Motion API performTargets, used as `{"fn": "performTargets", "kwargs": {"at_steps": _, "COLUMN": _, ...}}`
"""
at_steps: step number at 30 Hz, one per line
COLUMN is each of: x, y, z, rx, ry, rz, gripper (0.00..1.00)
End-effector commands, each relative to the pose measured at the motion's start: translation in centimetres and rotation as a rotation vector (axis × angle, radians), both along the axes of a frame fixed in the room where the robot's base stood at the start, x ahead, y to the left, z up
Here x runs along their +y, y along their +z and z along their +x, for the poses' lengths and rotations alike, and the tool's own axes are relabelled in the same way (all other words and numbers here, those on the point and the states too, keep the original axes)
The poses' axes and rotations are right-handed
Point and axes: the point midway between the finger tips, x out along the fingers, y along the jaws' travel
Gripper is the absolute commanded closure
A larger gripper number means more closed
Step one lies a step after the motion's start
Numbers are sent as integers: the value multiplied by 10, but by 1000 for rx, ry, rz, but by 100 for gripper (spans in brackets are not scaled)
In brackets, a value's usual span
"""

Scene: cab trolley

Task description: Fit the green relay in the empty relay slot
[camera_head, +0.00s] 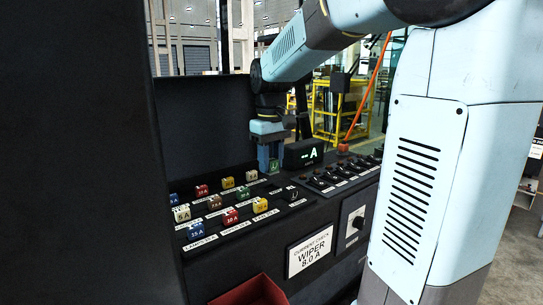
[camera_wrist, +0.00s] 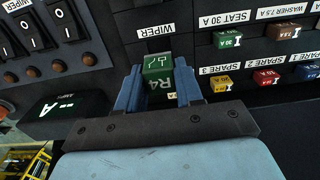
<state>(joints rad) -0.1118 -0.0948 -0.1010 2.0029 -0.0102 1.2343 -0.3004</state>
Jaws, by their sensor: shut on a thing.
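The green relay (camera_wrist: 158,66) is between the blue fingers of my gripper (camera_wrist: 160,88) in the wrist view. It carries a white symbol and the mark R4. In the head view my gripper (camera_head: 269,158) points down at the back of the dark sloping panel (camera_head: 330,205), left of the display, with the green relay (camera_head: 273,166) at its tip. I cannot make out the empty relay slot; the relay and fingers may hide it. I cannot tell whether the relay touches the panel.
Several coloured fuses (camera_head: 231,216) stand in labelled rows on the left of the panel. A display (camera_head: 304,153) reading "--A" stands close right of my gripper. A red bin (camera_head: 252,291) is at the front. A dark wall rises behind.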

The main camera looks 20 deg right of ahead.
Motion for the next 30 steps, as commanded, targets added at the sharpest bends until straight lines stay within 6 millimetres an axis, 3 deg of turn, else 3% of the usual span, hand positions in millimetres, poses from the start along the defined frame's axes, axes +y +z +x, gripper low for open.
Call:
{"fn": "performTargets", "kwargs": {"at_steps": 21, "x": 0, "y": -33, "z": 0, "rx": 0, "ry": 1, "rz": 0, "gripper": 94}}
{"fn": "performTargets", "kwargs": {"at_steps": 30, "x": 0, "y": -39, "z": 0, "rx": 0, "ry": 1, "rz": 0, "gripper": 94}}
